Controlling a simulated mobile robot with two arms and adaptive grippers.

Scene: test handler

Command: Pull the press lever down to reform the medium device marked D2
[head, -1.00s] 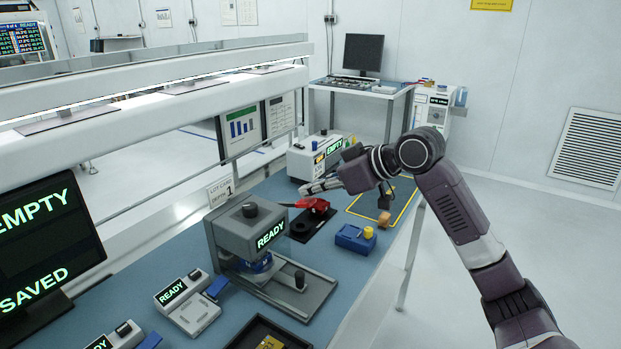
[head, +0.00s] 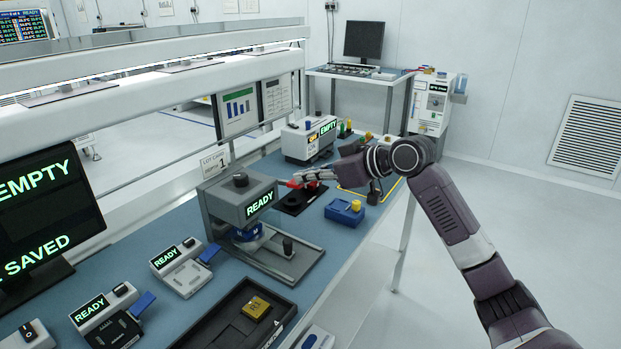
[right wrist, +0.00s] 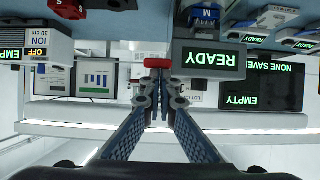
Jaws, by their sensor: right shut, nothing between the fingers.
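The grey press (head: 222,205) stands on the blue bench with a green READY display. A blue device marked M (head: 250,236) sits under its head; it also shows in the right wrist view (right wrist: 205,18). I cannot read a D2 mark. The press lever's red grip (head: 291,184) sticks out at the press's right side; in the right wrist view the red grip (right wrist: 156,62) lies across, just beyond my fingertips. My right gripper (head: 300,178) is shut and empty, close by the grip. I cannot tell if it touches. My left gripper is out of view.
A red device (head: 314,186) on a black base lies behind the lever. A blue box with a yellow knob (head: 345,212) stands to the right. A black tray (head: 215,325) holds a yellow block. Small READY stations (head: 182,268) line the left. A white EMPTY unit (head: 305,142) stands farther back.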

